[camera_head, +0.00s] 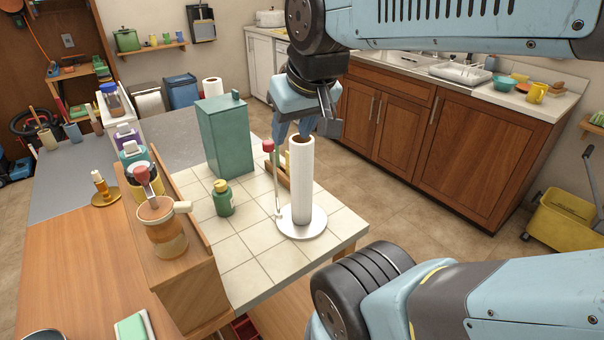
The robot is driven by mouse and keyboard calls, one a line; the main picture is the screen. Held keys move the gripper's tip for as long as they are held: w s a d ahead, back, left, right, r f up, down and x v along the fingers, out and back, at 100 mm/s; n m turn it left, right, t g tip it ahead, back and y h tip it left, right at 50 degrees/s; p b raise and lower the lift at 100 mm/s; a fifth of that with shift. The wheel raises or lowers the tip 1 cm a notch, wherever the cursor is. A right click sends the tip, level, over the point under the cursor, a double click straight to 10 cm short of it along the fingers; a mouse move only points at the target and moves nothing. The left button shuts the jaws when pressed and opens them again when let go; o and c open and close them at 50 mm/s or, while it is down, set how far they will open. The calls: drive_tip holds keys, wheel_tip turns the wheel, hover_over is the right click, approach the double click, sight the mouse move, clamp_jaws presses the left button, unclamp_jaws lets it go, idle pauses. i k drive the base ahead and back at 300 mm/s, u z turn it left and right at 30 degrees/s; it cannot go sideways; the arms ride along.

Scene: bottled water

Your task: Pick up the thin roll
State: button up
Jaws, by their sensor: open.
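A thin white roll (302,185) stands upright on a round pale base (313,229) near the right corner of the tiled counter. A slim side rod with a red knob (268,145) rises just left of it. My gripper (304,130) is open, with its fingers pointing down around the height of the roll's top. The roll's top overlaps the fingers in the picture; I cannot tell whether they touch or how far behind it they are. The gripper holds nothing that I can see.
A teal box (226,138) and a green bottle (223,198) stand left of the roll on the tiled counter (268,262). A wooden ledge (194,240) carries a brown jar (162,230). Another white roll (212,87) is farther back. Front tiles are clear.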

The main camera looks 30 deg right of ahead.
sight(301, 150)
drive_tip(key=z, duration=0.05)
drive_tip(key=k, duration=1.85)
drive_tip(key=z, duration=0.8)
drive_tip(key=i, duration=1.5)
drive_tip(key=u, duration=0.05)
